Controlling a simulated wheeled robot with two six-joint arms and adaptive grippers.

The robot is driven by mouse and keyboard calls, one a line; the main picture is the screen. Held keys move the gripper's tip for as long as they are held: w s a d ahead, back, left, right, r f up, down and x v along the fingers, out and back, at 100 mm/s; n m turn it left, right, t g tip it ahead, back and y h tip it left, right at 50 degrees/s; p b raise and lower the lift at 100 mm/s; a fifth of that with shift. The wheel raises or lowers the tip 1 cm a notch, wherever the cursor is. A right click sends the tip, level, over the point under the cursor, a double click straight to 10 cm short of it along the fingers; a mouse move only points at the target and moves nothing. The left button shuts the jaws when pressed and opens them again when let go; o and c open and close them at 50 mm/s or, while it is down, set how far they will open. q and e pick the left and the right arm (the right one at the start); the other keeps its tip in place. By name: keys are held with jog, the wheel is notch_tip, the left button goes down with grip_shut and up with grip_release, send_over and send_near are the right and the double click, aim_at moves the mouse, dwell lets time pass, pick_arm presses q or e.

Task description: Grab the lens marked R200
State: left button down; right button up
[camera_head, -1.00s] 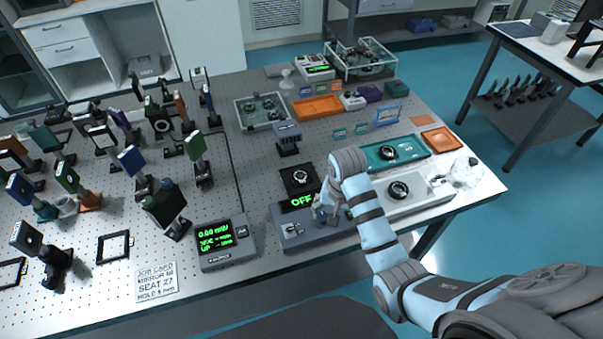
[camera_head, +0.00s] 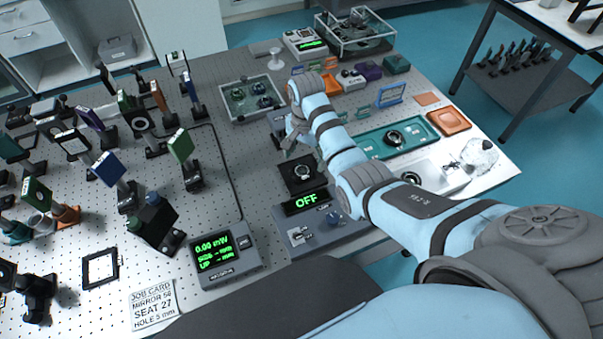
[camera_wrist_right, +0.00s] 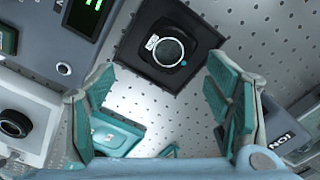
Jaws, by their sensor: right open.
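A round lens in a dark ring (camera_head: 302,172) lies on a black square pad (camera_head: 290,187) behind the OFF display. The same lens shows in the right wrist view (camera_wrist_right: 170,51), with a small white label too small to read. Another ringed lens (camera_head: 393,138) lies in the teal tray (camera_head: 425,128), and a third (camera_head: 408,178) is on the white tray (camera_head: 440,182). I cannot read R200 on any. My right gripper (camera_head: 295,145) is open and empty, just behind the pad lens. Its teal-padded fingers (camera_wrist_right: 162,100) are spread, with the lens beyond them. My left gripper is out of view.
A grey controller (camera_head: 325,235) with the OFF display and a power meter (camera_head: 225,255) stand in front. Upright optics on posts (camera_head: 180,150) crowd the left. A glass box (camera_head: 250,98) and an orange tray (camera_head: 448,120) sit farther back. Bare perforated table lies left of the pad.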

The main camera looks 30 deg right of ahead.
aim_at(301, 170)
jog(key=f, duration=0.3)
jog(key=w+f+b, duration=0.1)
jog(key=f, duration=0.2)
jog(key=shift+w+a+f, duration=0.15)
jog(key=shift+f, duration=0.25)
jog(key=shift+r, duration=0.2)
jog(key=shift+s, duration=0.25)
jog(key=c, duration=0.3)
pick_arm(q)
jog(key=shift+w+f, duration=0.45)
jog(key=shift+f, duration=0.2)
pick_arm(e)
jog(key=c, duration=0.9)
